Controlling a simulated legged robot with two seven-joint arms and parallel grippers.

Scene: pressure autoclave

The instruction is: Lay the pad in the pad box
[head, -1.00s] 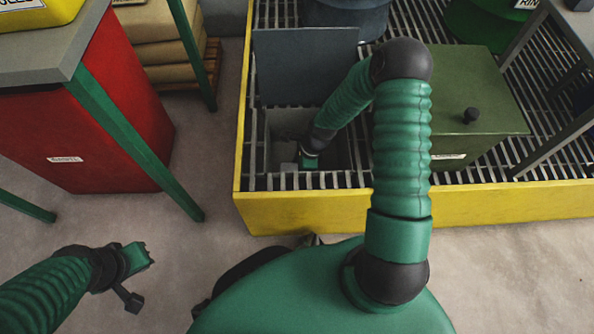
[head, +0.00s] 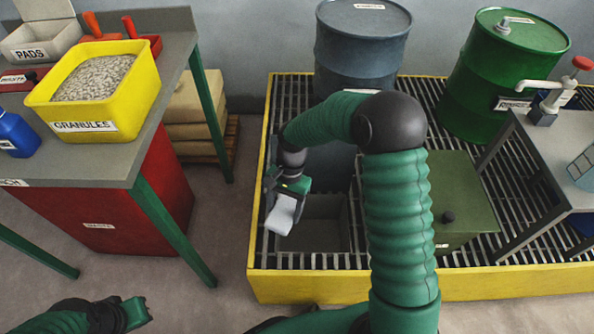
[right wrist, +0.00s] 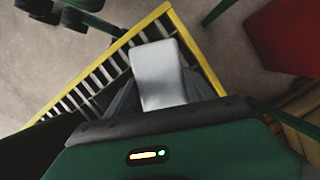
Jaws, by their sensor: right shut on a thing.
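The pad (head: 281,216) is a pale grey-white block held in my right gripper (head: 288,200). It hangs over the open compartment in the grating in the head view. The pad (right wrist: 159,75) also sticks out from the right gripper in the right wrist view, with the yellow rim beyond it. The pad box (head: 42,47) is a pale box labelled PADS on the bench at the upper left, its lid up at the back. My right gripper is well to the right of it. My left gripper (head: 135,312) is low at the left, apart from everything; its jaw gap is unclear.
On the grey bench (head: 150,115) stand a yellow GRANULES tub (head: 95,90) and a blue bottle (head: 16,134). A red bin (head: 105,215) is below. The yellow-rimmed grating (head: 420,284) carries a blue-grey drum (head: 362,45), a green drum (head: 505,75) and an olive box (head: 455,195).

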